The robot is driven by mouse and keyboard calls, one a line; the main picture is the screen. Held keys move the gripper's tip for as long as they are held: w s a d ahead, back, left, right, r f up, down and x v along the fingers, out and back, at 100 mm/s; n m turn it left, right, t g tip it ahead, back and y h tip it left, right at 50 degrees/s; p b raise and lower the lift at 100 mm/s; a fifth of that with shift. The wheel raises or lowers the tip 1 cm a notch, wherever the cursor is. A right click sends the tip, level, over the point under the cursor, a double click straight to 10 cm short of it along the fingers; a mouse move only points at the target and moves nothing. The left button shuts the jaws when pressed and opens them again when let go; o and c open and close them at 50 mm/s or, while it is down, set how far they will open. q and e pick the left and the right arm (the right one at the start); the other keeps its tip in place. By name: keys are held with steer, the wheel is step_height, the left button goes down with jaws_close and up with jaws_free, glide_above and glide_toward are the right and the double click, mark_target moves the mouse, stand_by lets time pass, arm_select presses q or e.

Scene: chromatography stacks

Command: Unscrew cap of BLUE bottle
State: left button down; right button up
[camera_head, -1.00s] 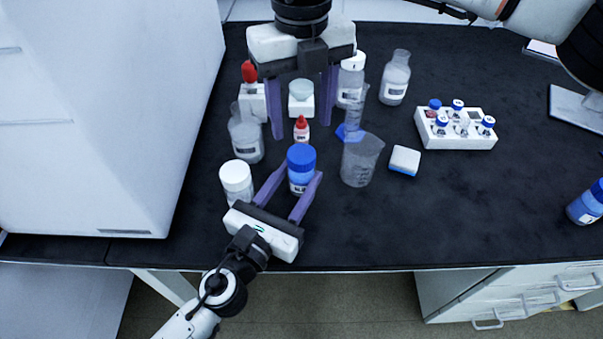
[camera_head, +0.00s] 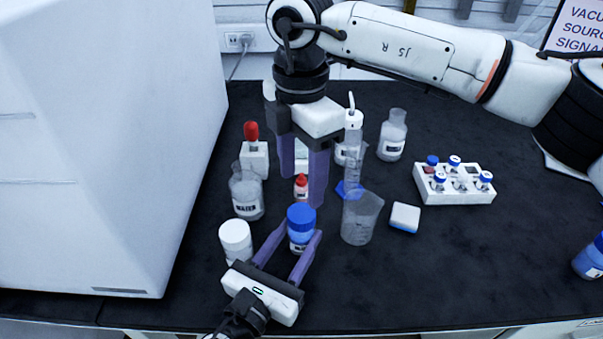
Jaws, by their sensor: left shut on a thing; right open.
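The blue-capped bottle (camera_head: 301,229) stands on the black bench at the front middle, its blue screw cap (camera_head: 300,214) in place. My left gripper (camera_head: 288,241) is shut on the bottle's body from the front, below the cap, with one purple finger on each side. My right gripper (camera_head: 303,188) points down, open and empty, just behind and above the cap. Its nearer finger ends close to the cap, and I see no grip on it. The gripper hides part of the glassware behind it.
A white-capped bottle (camera_head: 236,240) stands close left and a beaker (camera_head: 361,217) close right. A small red-capped bottle (camera_head: 301,187) stands behind. A white vial rack (camera_head: 456,184) is at right.

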mark_target(302, 212)
steer(key=m, duration=0.6)
steer(key=shift+m, duration=0.3)
steer(key=shift+f, duration=4)
steer(key=shift+c, duration=0.2)
